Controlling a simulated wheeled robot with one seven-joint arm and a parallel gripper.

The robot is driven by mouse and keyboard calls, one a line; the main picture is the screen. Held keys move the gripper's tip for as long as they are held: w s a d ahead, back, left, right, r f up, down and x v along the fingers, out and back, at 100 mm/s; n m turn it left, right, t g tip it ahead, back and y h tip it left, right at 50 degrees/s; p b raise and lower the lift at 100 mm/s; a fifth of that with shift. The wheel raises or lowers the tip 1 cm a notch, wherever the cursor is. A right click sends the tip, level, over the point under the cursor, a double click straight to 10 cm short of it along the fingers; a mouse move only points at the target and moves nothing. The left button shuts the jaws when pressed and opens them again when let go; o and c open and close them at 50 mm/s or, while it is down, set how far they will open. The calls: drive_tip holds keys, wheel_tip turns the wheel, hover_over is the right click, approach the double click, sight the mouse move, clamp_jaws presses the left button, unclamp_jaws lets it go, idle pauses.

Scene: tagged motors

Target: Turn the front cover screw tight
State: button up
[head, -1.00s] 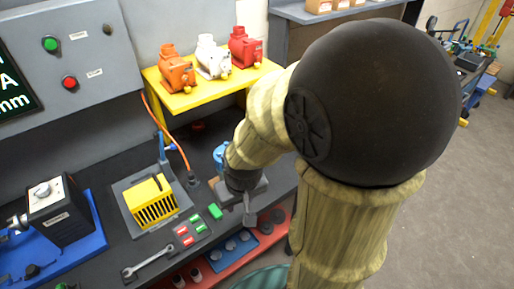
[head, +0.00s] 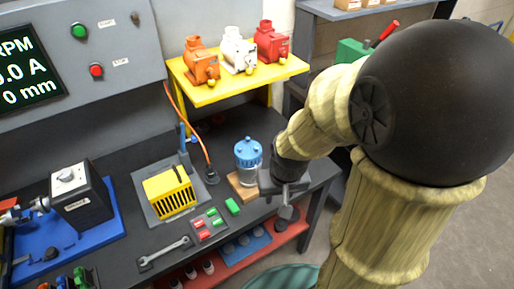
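A small motor with a ribbed blue cap and a grey body (head: 248,153) stands upright on a wooden block (head: 240,187) on the dark bench. No front cover screw can be made out on it at this size. My gripper (head: 287,212) is just right of and in front of the motor, pointing down near the bench's front edge. It seems apart from the motor, though the arm hides part of the motor's right side. The gripper's fingers are small and dark, so their opening cannot be told.
A yellow finned unit (head: 170,193) sits on a grey plate left of the motor. Red and green buttons (head: 210,222) and a wrench (head: 165,252) lie in front. A yellow shelf (head: 205,96) holds orange, white and red motors. A red lower shelf (head: 225,270) runs below.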

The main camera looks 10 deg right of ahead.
wheel_tip(320, 180, down, 4)
drive_tip(key=w+d+m+g+y, duration=0.2)
drive_tip(key=m+g+y, duration=0.15)
drive_tip(key=m, duration=0.35)
drive_tip(key=m+t+y, duration=0.9)
drive_tip(key=m+y, duration=0.4)
drive_tip(key=m, duration=0.2)
approach(256, 147)
drive_tip(key=v, duration=0.8)
drive_tip(key=shift+a+r, duration=0.2)
drive_tip(key=shift+a, duration=0.05)
drive_tip(key=shift+a, duration=0.1)
drive_tip(key=p+x, duration=0.2)
drive_tip(key=x, duration=0.3)
drive_tip(key=p+x, duration=0.2)
drive_tip(key=x, duration=0.4)
drive_tip(key=p+x, duration=0.2)
drive_tip(key=x, duration=0.4)
drive_tip(key=shift+w+a+f, duration=0.1)
drive_tip(key=shift+f, duration=0.2)
